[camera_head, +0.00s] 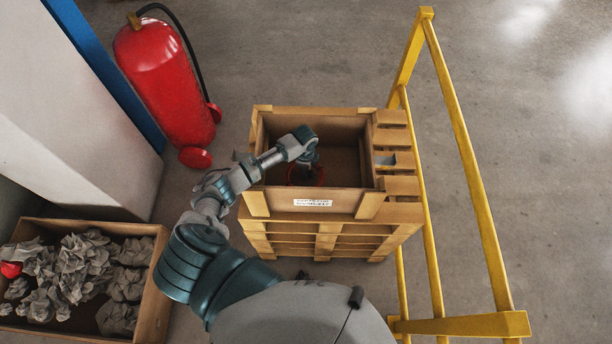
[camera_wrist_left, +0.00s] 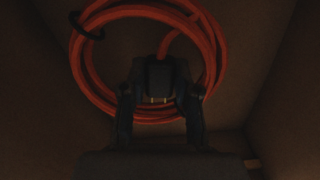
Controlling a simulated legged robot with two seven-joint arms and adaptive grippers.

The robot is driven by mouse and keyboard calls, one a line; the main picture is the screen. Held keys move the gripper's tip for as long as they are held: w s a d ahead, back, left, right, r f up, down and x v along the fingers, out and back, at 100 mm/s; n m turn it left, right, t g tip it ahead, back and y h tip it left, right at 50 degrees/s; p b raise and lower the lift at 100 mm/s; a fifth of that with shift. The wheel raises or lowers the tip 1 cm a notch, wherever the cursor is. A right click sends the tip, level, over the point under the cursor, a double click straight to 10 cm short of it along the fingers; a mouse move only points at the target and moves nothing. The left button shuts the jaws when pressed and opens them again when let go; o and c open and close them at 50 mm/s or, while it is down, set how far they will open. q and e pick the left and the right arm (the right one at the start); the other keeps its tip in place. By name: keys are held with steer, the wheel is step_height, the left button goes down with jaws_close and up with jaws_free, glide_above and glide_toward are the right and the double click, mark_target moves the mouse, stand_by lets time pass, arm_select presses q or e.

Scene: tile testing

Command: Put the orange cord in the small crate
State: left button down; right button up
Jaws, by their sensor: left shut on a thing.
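The small wooden crate (camera_head: 345,205) stands on a stack of pallets, open at the top, with a white label on its front wall. My left arm reaches over its left side, and my left gripper (camera_head: 306,167) points down inside it. The gripper is shut on the orange cord (camera_head: 320,179), which shows only in part in the head view. In the left wrist view the cord is a round coil (camera_wrist_left: 88,75) with a dark tie at upper left, between dim crate walls. I cannot tell whether the coil touches the crate floor. My right gripper is out of view.
A larger box (camera_head: 150,285) with crumpled grey paper and a red item stands at lower left. A red fire extinguisher (camera_head: 165,85) is at upper left. A yellow railing (camera_head: 465,150) runs along the right of the pallets (camera_head: 335,228).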

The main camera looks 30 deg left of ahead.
arm_select(q)
steer(key=f, duration=0.3)
steer(key=shift+w+d+f, duration=0.1)
steer(key=shift+d+f, duration=0.1)
steer(key=shift+d, duration=0.2)
steer(key=c, duration=0.8)
jaws_free()
steer(key=shift+a+f, duration=0.1)
steer(key=shift+a, duration=0.15)
steer(key=shift+c, duration=0.2)
step_height(320, 180, up, 12)
steer(key=shift+r+p, duration=0.1)
steer(key=shift+p, duration=0.25)
